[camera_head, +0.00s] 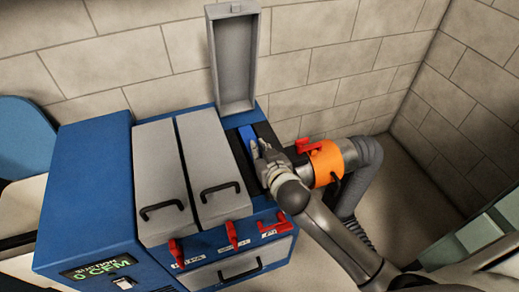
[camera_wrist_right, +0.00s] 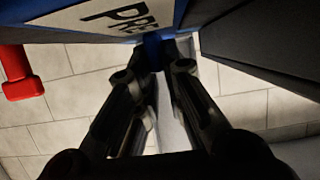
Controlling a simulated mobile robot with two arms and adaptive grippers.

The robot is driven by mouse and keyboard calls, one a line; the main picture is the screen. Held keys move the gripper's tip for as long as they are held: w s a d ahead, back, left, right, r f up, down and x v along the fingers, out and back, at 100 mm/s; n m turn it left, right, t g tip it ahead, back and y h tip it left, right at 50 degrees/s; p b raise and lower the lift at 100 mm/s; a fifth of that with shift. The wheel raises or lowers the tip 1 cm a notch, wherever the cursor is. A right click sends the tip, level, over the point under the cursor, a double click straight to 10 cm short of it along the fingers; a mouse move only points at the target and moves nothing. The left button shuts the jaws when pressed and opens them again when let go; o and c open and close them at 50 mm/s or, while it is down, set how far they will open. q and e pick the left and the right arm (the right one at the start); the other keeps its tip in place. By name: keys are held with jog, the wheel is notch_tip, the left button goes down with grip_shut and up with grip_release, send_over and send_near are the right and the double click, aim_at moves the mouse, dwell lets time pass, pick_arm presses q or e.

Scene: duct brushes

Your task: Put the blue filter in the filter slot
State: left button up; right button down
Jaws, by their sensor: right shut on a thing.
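The blue filter (camera_head: 247,135) shows as a narrow blue strip at the dark open filter slot (camera_head: 235,142) of the blue machine. My right gripper (camera_head: 259,153) is at its near end and shut on it. In the right wrist view the fingertips of the right gripper (camera_wrist_right: 165,58) close on a blue part (camera_wrist_right: 152,47). The gripper hides part of the filter, and I cannot tell how deep the filter sits. The slot's grey lid (camera_head: 235,60) stands open, upright behind it. My left gripper is not in view.
Two grey lids (camera_head: 158,165) (camera_head: 208,150) with black handles are closed left of the slot. Red latches (camera_head: 231,232) line the front. An orange collar (camera_head: 326,163) and grey hose (camera_head: 366,180) stand close right of my gripper. A "PRE" label (camera_wrist_right: 115,18) shows in the wrist view.

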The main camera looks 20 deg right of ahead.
jog(key=c, duration=1.5)
grip_release()
jog(key=shift+o, duration=0.2)
jog(key=shift+s, duration=0.1)
jog(key=v, duration=1.1)
jog(key=shift+s+r, duration=0.1)
jog(key=shift+s, duration=0.2)
jog(key=shift+s+r+p, duration=0.1)
jog(key=shift+r+p, duration=0.35)
notch_tip(320, 180, up, 4)
jog(key=p, duration=0.4)
jog(key=shift+r+p, duration=0.1)
jog(key=shift+p, duration=0.25)
